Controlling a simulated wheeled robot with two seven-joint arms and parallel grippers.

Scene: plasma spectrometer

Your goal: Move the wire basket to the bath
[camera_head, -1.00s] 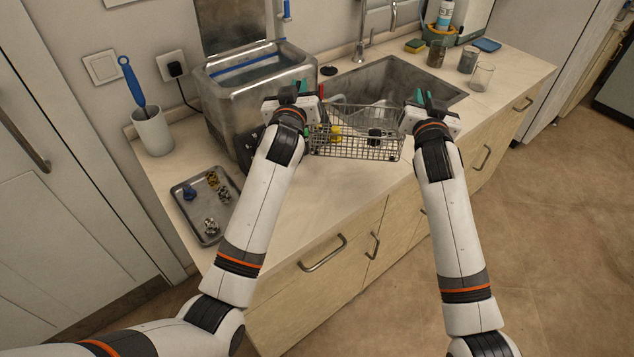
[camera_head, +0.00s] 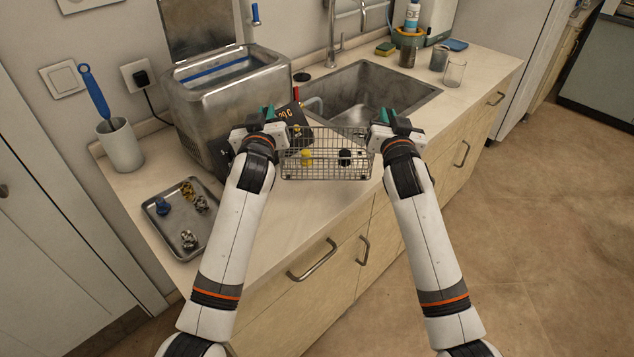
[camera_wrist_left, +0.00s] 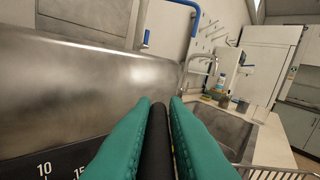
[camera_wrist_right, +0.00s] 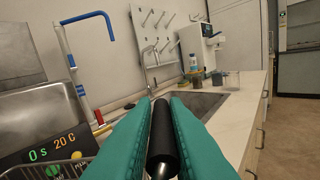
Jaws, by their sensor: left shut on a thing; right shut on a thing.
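The wire basket (camera_head: 326,165) is a grey mesh box held level between my two grippers in the head view, in front of the sink. A yellow item and a black item show inside it. My left gripper (camera_head: 268,122) is shut on its left black handle, which shows between the green fingers in the left wrist view (camera_wrist_left: 158,140). My right gripper (camera_head: 388,120) is shut on its right black handle, seen in the right wrist view (camera_wrist_right: 162,140). The bath (camera_head: 228,95) is a steel tank with its lid raised, left of and behind the basket.
A sink (camera_head: 365,88) with a tap lies behind the basket. A metal tray (camera_head: 168,232) with small parts and a white cup (camera_head: 120,148) with a blue-handled brush stand left. Beakers (camera_head: 455,74) stand at the back right. The counter front is clear.

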